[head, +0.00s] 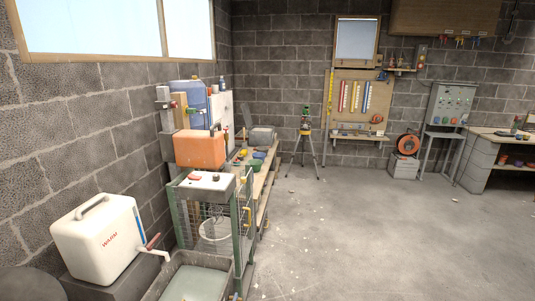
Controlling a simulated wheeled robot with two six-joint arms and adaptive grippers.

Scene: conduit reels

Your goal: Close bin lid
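I cannot make out any bin with a lid for certain. A dark rounded shape (30,284) is cut off at the lower left corner, and I cannot tell what it is. A grey open tub (226,273) with pale contents sits at the bottom edge, with no lid visible on it. Neither of my grippers is in view.
A white water container (98,238) with a spout stands on a dark block at left. Behind the tub is a green-framed mesh stand (241,213), then a workbench (263,190) along the wall. A tripod (305,140) stands further back. The concrete floor (370,230) is largely clear.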

